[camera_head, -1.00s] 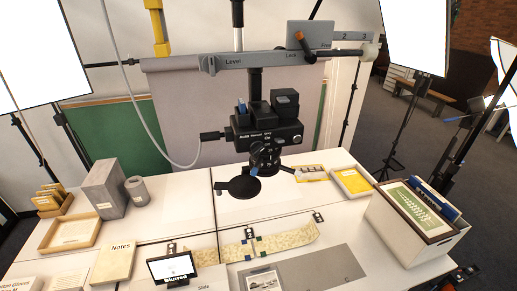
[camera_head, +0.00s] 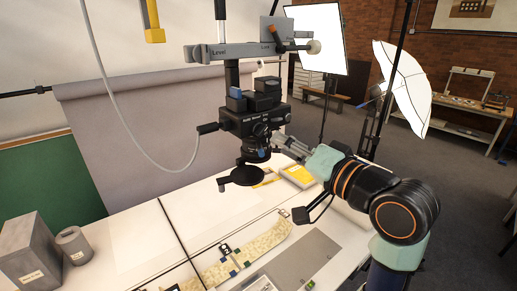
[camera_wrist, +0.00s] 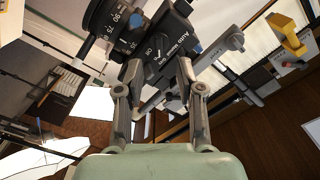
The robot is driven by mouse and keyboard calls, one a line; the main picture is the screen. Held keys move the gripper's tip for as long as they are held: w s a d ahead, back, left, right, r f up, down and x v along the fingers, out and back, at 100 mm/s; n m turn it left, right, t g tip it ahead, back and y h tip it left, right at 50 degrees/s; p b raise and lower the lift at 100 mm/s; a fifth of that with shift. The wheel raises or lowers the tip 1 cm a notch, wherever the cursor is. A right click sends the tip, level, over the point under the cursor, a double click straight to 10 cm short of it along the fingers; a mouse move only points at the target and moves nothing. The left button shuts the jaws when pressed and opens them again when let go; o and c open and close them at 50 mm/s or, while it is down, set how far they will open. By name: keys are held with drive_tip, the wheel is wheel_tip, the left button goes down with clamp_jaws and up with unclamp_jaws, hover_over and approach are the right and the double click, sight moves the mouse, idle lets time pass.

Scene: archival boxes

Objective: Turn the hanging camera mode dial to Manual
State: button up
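The black hanging camera (camera_head: 252,122) hangs lens-down from the grey overhead bar, with round knobs on its right front side. In the head view my gripper (camera_head: 281,140) is at the camera's right side; contact cannot be told.
A grey bar (camera_head: 235,51) with level and lock marks spans above the camera. A grey cable loops down on its left. A black disc (camera_head: 246,175) sits below the lens. A softbox and umbrella stand behind.

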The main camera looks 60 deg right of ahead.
sight(264, 132)
drive_tip(key=x, duration=0.2)
drive_tip(key=p+x, duration=0.1)
drive_tip(key=x, duration=0.5)
drive_tip(key=shift+s+d+p, duration=0.2)
drive_tip(key=shift+d+p, duration=0.05)
drive_tip(key=shift+p, duration=0.1)
clamp_jaws()
